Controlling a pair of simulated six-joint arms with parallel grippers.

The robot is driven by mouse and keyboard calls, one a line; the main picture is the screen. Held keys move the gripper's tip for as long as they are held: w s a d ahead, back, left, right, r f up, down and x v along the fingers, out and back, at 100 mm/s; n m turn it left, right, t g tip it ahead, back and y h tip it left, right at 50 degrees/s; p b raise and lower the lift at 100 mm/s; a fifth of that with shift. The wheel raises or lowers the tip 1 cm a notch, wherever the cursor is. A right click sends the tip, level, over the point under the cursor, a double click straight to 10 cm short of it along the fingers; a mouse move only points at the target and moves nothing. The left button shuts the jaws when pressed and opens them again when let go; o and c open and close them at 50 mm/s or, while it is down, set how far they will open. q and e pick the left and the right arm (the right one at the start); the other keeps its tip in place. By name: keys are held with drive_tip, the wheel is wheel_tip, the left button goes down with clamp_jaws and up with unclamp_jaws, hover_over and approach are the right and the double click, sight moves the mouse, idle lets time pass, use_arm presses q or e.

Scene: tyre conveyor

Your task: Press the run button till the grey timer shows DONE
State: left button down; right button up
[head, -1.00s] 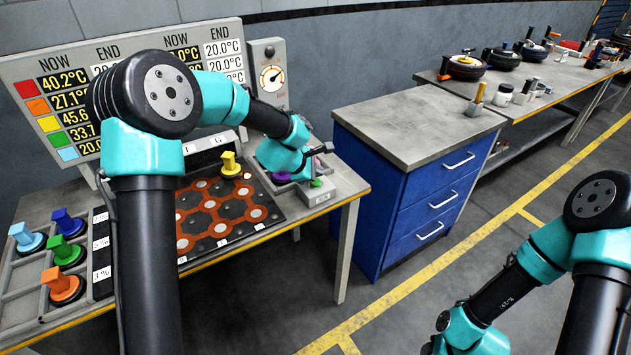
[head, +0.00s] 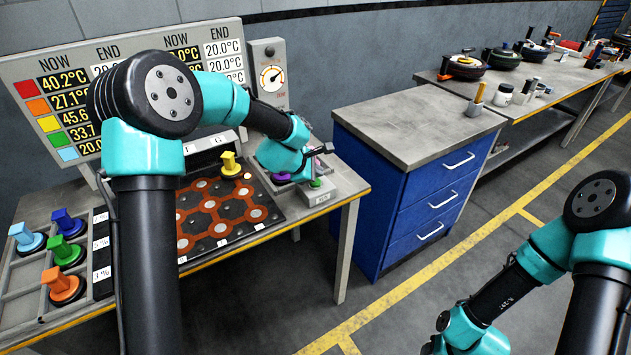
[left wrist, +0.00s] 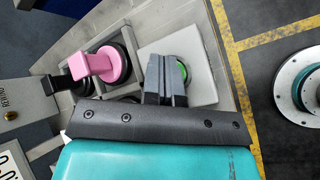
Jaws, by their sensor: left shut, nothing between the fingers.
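The run button is a green round cap (left wrist: 182,72) on a pale square box (left wrist: 203,92). In the head view the button box (head: 318,196) sits at the right end of the left table. My left gripper (left wrist: 165,60) is shut and empty, its fingertips over the left part of the green cap, hiding some of it. I cannot tell whether they touch it. It also shows in the head view (head: 322,151) just above the box. A grey unit with a round dial (head: 268,75) stands behind; its lettering is too small to read. My right gripper is out of view.
A pink knobbed piece (left wrist: 92,63) stands in a tray beside the button box. A honeycomb board (head: 225,215) with a yellow piece (head: 230,165) lies to the left. A temperature panel (head: 60,80) stands behind. A blue cabinet (head: 405,190) is right, across a gap.

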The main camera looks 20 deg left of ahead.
use_arm(q)
drive_tip(key=shift+f, duration=0.35)
drive_tip(key=shift+f, duration=0.6)
idle(1.1)
drive_tip(key=shift+r, duration=1)
drive_tip(key=shift+r, duration=0.15)
drive_tip(key=shift+r, duration=2.4)
